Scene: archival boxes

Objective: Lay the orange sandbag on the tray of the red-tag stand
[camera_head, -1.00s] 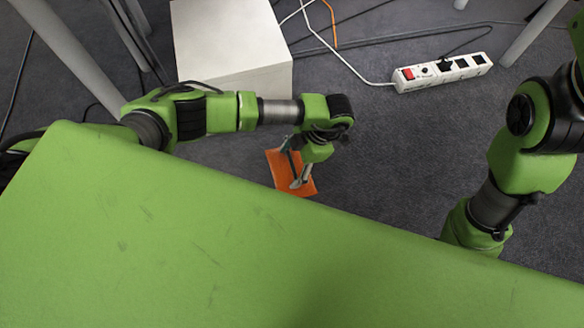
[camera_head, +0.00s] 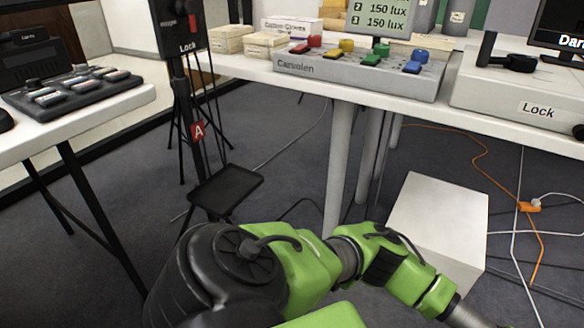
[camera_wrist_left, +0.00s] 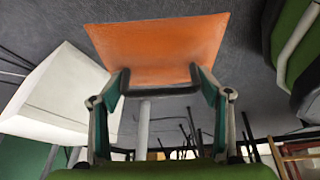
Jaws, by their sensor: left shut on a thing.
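The orange sandbag (camera_wrist_left: 160,42) shows in the left wrist view as a flat orange slab. My left gripper (camera_wrist_left: 159,86) is shut on its near edge, with one finger on each side. The red-tag stand (camera_head: 197,131) is a black stand in the head view, left of centre, with a red tag marked A. Its small black tray (camera_head: 226,190) is flat and empty. In the head view my left arm crosses the bottom in front of the stand; its gripper and the sandbag are out of that view. My right gripper is in neither current view.
A white box (camera_head: 436,218) stands on the floor to the right. A white table (camera_head: 330,88) with boxes and a button panel (camera_head: 360,70) is behind. A desk (camera_head: 75,118) with a device is at left. Cables (camera_head: 520,195) lie at right.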

